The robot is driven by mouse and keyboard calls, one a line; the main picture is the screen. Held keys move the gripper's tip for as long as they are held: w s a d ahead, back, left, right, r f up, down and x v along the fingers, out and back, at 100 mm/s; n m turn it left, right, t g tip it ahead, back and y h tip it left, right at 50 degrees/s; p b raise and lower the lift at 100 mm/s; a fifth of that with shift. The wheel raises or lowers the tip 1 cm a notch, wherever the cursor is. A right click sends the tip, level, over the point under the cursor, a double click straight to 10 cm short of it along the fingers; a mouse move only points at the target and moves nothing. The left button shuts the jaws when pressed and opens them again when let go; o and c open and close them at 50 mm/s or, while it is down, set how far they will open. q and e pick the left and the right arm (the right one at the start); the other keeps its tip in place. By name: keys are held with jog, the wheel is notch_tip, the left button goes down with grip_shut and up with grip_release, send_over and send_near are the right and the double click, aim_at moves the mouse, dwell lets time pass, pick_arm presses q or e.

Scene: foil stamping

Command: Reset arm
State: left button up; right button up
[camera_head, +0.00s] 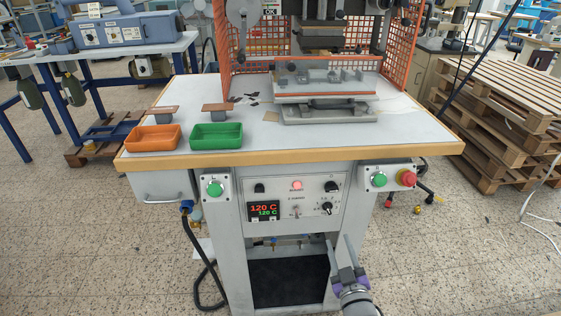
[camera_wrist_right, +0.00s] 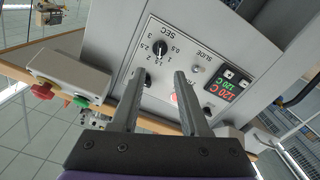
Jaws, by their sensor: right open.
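My right gripper (camera_head: 340,243) shows at the bottom of the head view, in front of the machine's stand and below its control panel (camera_head: 312,207). Its two fingers point up and stand apart with nothing between them. The right wrist view shows the same open fingers (camera_wrist_right: 159,76) in front of the tilted panel. The foil stamping press (camera_head: 320,75) stands on the table (camera_head: 240,162) inside an orange mesh guard (camera_head: 238,50). The panel's red and green display (camera_head: 264,211) reads 120 C twice. My left gripper is in neither view.
An orange tray (camera_head: 153,138) and a green tray (camera_head: 216,136) sit at the table's front left. A green button (camera_head: 215,188) is on the left box; green (camera_head: 379,180) and red (camera_head: 406,178) buttons are at right. Wooden pallets (camera_head: 500,105) are stacked at right.

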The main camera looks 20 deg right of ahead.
jog(key=s+a+f+m+g+y, duration=0.15)
jog(key=s+a+f+g, duration=0.25)
jog(key=s+a+g, duration=0.45)
jog(key=s+a+f+g+y, duration=0.3)
jog(key=s+a+f+g, duration=0.15)
jog(key=s, duration=0.65)
pick_arm(q)
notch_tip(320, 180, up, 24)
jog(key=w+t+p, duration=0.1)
jog(key=p, duration=2)
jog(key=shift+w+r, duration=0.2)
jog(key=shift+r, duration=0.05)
pick_arm(e)
notch_tip(320, 180, up, 25)
jog(key=w, duration=0.1)
jog(key=shift+w+d+t, duration=0.3)
jog(key=shift+w+t, duration=0.1)
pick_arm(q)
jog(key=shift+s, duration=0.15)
pick_arm(e)
jog(key=shift+s+h, duration=0.15)
jog(key=shift+h, duration=0.1)
